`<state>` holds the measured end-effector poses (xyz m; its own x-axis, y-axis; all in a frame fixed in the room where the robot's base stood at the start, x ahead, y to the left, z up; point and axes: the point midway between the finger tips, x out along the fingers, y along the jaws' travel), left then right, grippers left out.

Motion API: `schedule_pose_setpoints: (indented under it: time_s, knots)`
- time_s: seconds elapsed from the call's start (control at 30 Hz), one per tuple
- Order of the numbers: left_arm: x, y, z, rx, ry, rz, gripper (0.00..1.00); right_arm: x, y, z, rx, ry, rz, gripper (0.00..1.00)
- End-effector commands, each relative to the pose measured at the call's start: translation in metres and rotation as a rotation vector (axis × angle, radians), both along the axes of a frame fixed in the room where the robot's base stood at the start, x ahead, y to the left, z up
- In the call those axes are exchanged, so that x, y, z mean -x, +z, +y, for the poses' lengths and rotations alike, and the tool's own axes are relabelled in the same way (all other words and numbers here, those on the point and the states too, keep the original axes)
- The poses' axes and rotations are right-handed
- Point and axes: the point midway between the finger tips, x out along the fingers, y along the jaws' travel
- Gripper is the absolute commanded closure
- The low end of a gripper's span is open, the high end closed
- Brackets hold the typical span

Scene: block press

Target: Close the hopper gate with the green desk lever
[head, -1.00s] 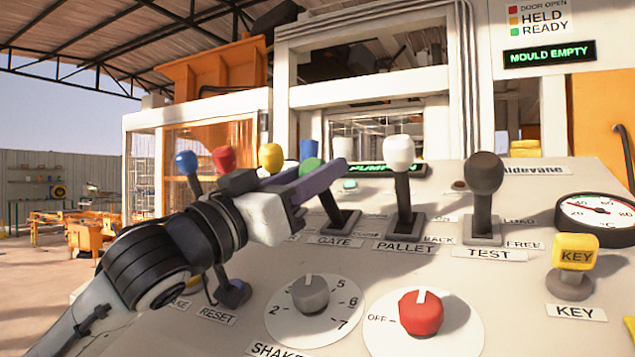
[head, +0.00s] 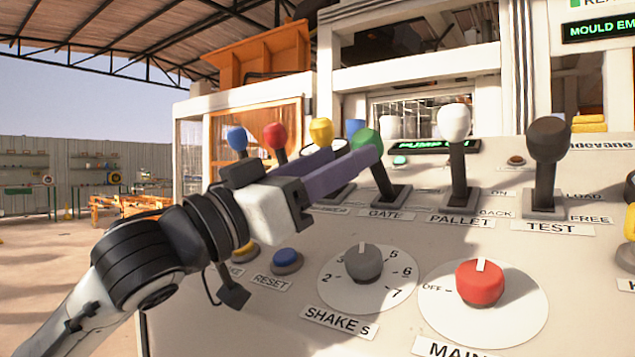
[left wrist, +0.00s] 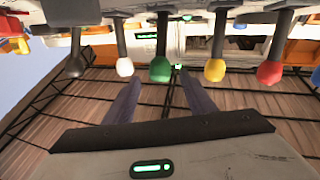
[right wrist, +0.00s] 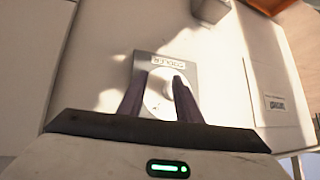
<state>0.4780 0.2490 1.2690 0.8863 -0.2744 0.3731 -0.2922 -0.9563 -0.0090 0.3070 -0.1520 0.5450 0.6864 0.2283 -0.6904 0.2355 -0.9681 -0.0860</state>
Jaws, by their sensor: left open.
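The green lever (head: 365,139) stands above the GATE label (head: 388,214) on the sloping desk. Its stick leans to the left in the head view, while the white lever beside it is nearly upright. My left gripper (head: 362,152) is open, with its purple fingers at the green knob; the near finger covers part of it. In the left wrist view the green knob (left wrist: 160,69) shows between and just beyond the fingertips (left wrist: 160,84), with no clear contact.
The white PALLET lever (head: 454,124) and black TEST lever (head: 549,140) stand to the right. Yellow (head: 321,130), red (head: 275,134) and blue (head: 236,138) levers stand to the left. Below are a grey dial (head: 363,262) and a red switch (head: 480,282).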

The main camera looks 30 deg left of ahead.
Motion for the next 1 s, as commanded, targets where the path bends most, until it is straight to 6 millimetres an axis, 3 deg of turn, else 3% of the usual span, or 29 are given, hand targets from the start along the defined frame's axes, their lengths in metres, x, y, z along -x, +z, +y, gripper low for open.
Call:
schedule_pose_setpoints:
  time_s: [0.03, 0.3, 1.0]
  knots:
    - [0.008, -0.009, 0.003, -0.005, 0.003, 0.003, 0.50, 0.000, -0.007, 0.000, 0.000, 0.001, 0.000, 0.69]
    - [0.032, -0.016, 0.009, -0.003, 0.000, 0.001, 0.50, 0.000, -0.009, 0.000, -0.009, 0.000, -0.008, 0.69]
    - [0.034, -0.015, 0.010, -0.002, -0.001, 0.001, 0.50, 0.002, -0.010, 0.000, -0.009, -0.001, -0.005, 0.69]
